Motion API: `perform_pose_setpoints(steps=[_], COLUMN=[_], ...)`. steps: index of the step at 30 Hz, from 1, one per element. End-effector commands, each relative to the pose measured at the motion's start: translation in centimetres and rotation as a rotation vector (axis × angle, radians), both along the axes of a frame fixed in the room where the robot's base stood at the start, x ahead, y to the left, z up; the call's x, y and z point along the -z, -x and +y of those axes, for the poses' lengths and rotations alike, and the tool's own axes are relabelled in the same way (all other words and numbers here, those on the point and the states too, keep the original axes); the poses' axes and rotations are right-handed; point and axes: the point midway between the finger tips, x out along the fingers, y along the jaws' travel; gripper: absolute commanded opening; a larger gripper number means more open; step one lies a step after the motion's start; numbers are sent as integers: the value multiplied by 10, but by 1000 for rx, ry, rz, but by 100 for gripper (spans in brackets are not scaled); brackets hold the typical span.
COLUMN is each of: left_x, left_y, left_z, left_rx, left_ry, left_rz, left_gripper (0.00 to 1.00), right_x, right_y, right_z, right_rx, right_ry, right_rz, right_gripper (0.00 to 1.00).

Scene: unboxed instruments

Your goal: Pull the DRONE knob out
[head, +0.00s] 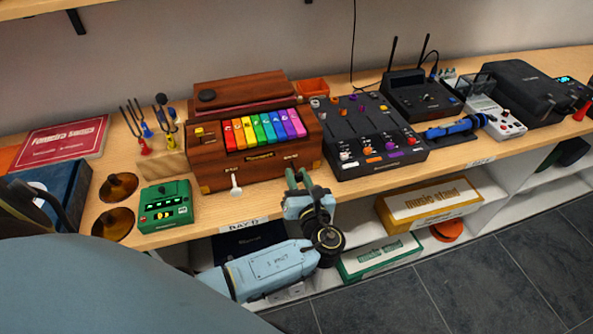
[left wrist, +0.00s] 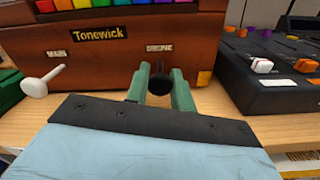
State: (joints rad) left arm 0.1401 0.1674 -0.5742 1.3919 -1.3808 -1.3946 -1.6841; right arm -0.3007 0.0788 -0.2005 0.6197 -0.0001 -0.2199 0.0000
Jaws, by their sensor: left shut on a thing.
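A brown wooden instrument (head: 228,174) with rainbow keys stands on the bench; its front, labelled Tonewick, fills the left wrist view (left wrist: 100,62). The dark round DRONE knob (left wrist: 160,86) sits below the DRONE label at the right of that front. My left gripper (head: 299,178) is at the instrument's front right. Its green fingers (left wrist: 160,80) are shut on the DRONE knob, one on each side. In the head view the gripper hides the knob. The white MAIN knob (head: 235,183) stands out from the front on the left. My right gripper is not in view.
A black mixer (head: 372,165) with coloured knobs stands close to the right of the instrument. A green box (head: 166,207) stands to the left, near the bench edge. Boxes marked music stand (head: 428,205) lie on the shelf below.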

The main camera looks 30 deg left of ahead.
Motion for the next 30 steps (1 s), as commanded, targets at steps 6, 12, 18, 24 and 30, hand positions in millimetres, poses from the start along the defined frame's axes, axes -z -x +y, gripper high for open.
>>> perform_pose_setpoints(steps=[6,12,18,24,30], left_x=[2,2,1,2,3], left_y=[1,1,1,17,46], left_z=[-2,-2,-2,-21,-55], left_rx=[3,2,2,4,3], left_ry=[3,3,3,5,6], left_rz=[3,1,1,3,4], left_gripper=[33,46,46,46,46], right_x=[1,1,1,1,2], right_y=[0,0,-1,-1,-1], right_z=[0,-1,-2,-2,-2], right_rx=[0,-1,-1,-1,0], right_ry=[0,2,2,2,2], right_rz=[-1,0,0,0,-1], right_gripper=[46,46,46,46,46])
